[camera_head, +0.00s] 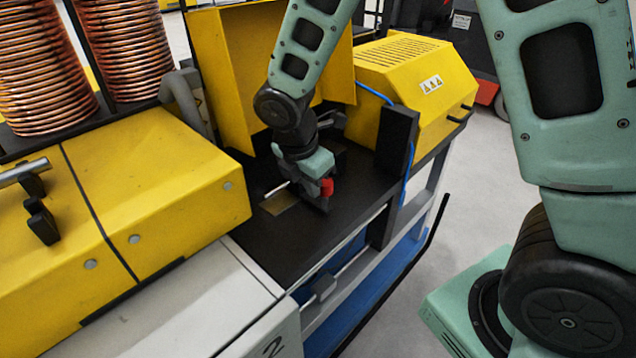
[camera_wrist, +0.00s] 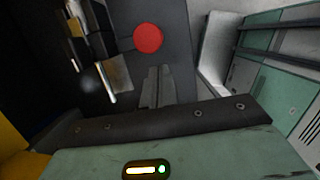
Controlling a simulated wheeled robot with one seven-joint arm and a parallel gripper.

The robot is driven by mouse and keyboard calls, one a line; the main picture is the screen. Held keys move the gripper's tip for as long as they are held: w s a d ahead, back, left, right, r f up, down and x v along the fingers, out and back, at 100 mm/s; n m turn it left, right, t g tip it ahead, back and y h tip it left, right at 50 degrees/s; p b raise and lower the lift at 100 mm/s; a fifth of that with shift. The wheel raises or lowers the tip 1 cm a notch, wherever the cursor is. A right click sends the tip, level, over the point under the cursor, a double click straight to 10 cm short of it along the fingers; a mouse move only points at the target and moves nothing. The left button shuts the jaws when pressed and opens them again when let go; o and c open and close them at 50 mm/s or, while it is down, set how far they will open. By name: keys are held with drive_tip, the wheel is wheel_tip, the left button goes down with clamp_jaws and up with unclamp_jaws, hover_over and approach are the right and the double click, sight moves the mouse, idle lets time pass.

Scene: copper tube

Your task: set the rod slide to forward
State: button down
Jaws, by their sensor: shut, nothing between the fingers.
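A red round knob (camera_wrist: 148,38) shows in the wrist view just beyond my fingertips. In the head view a red part (camera_head: 327,187) shows beside my gripper (camera_head: 318,200), low over the black machine deck. In the wrist view my gripper (camera_wrist: 154,84) has its fingers together and empty, and I cannot tell whether they touch the knob. A pale metal rod (camera_head: 277,188) lies to the left of my gripper, above a brassy plate (camera_head: 279,203). A bright metal bar also shows in the wrist view (camera_wrist: 110,90). My gripper hides part of the slide, so its position is unclear.
A raised yellow cover (camera_head: 225,75) stands behind my arm. A yellow vented housing (camera_head: 405,75) and a black post (camera_head: 397,140) are to the right. A large yellow housing (camera_head: 150,190) bounds the deck (camera_head: 290,245) on the left. Copper coils (camera_head: 125,45) stand at the back left.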

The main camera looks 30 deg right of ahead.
drive_tip(key=shift+p+v, duration=0.55)
drive_tip(key=shift+v, duration=0.55)
drive_tip(key=shift+a, duration=0.1)
